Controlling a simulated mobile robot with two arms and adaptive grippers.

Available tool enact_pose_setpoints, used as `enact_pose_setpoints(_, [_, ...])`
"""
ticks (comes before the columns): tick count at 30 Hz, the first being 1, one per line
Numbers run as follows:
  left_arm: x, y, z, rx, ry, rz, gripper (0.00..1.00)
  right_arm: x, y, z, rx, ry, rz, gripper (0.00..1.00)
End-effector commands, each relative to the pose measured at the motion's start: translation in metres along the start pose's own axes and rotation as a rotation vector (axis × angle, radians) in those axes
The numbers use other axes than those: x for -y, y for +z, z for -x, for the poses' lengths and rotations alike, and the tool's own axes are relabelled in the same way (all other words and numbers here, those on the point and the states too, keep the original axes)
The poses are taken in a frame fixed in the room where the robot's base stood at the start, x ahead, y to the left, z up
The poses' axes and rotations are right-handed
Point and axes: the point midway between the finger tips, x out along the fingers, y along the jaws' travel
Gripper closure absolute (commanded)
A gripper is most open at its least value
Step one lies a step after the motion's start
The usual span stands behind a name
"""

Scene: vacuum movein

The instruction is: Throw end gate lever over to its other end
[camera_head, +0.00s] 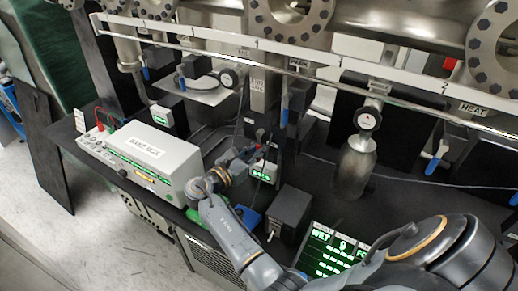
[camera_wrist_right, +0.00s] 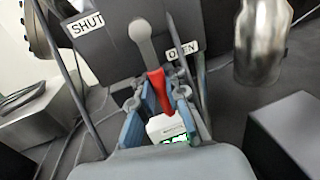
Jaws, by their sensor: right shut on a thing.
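The end gate lever (camera_wrist_right: 144,45) shows in the right wrist view as a grey arm with a red grip (camera_wrist_right: 157,90). It hangs down from its pivot on a dark plate, with its grip tilted a little to the right. A SHUT label (camera_wrist_right: 87,24) is at upper left of the lever and an OPEN label (camera_wrist_right: 184,49) is just right of it. My right gripper (camera_wrist_right: 160,98) has its blue-padded fingers on both sides of the red grip and is shut on it. In the head view my right gripper (camera_head: 258,155) is partly hidden. My left gripper is not in view.
A small green display (camera_head: 264,172) sits close by the right gripper. The white bake box (camera_head: 155,158) is to the left and a dark box (camera_head: 289,212) to the right. A metal cylinder (camera_head: 356,165) stands farther right. Pipes and flanges run across the back.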

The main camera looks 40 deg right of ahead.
Motion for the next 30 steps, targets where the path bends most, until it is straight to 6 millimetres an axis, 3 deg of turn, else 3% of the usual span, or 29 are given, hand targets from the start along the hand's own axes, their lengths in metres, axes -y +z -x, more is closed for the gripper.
enact_pose_setpoints(8, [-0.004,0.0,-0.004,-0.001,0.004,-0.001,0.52,-0.005,-0.002,0.002,-0.022,0.001,-0.092,1.0])
enact_pose_setpoints(30, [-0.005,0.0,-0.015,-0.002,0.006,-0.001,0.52,-0.03,0.005,0.009,-0.118,0.001,-0.554,1.0])
